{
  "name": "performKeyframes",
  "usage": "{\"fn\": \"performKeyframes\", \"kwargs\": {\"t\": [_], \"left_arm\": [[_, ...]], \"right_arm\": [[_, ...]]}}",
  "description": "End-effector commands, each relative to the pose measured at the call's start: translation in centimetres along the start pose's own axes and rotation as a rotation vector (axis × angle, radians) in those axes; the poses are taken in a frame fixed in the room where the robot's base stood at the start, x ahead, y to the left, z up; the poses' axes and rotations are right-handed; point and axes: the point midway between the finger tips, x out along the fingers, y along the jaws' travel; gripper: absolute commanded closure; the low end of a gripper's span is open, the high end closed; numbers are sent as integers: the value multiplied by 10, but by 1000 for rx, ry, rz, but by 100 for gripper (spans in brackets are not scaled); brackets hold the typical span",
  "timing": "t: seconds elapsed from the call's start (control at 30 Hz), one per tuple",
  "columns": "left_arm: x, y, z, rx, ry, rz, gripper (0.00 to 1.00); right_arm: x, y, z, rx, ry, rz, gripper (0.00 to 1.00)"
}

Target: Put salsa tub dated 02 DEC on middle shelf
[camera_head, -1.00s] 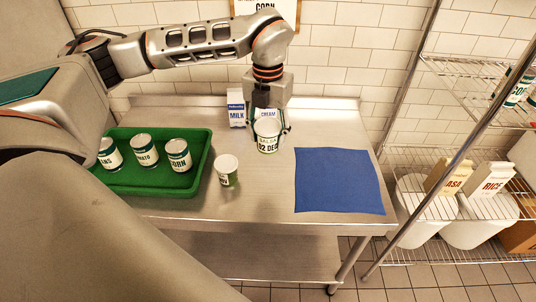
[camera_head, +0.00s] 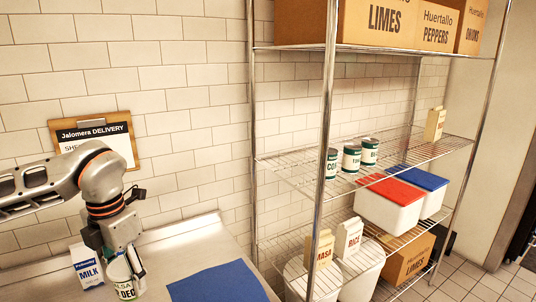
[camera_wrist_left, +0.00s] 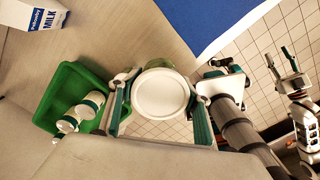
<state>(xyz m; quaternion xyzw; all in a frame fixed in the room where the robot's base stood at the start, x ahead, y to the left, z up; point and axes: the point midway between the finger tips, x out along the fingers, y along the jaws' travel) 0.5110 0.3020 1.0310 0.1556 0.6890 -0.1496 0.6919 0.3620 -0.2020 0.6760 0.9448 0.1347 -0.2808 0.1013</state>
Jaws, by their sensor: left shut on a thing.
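My left gripper (camera_head: 122,264) is shut on the salsa tub (camera_head: 126,291), whose label shows "DEC"; the front digits are partly covered. The tub is upright beside the milk carton, at the bottom edge of the head view. In the left wrist view its round white lid (camera_wrist_left: 160,94) sits between my left fingers. The middle shelf (camera_head: 290,170) is the wire level with several cans (camera_head: 351,158) at its centre and a small carton (camera_head: 435,124) at its far right. My right gripper (camera_wrist_left: 281,62) appears at the right of the left wrist view, fingers apart and empty.
The milk carton (camera_head: 87,268) and blue mat (camera_head: 222,284) are on the steel table. A rack post (camera_head: 325,150) stands before the shelves. Boxes (camera_head: 385,22) fill the top level; lidded bins (camera_head: 390,203) stand below. The middle shelf's left part is bare. A green tray (camera_wrist_left: 68,90) holds cans.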

Motion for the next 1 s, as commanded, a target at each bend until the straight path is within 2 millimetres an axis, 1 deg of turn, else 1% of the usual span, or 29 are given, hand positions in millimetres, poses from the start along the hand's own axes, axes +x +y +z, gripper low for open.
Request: {"fn": "performKeyframes", "kwargs": {"t": [0.03,0.1,0.57,1.0], "left_arm": [[2,-3,0,100,-1,1,82],[5,-6,1,246,-1,3,82],[27,-30,1,1205,0,8,82],[48,-52,-4,2114,-1,0,82]], "right_arm": [[0,0,0,0,0,0,60],[0,0,0,0,0,0,60],[0,0,-1,0,1,0,60],[0,0,-2,0,4,1,60]]}}
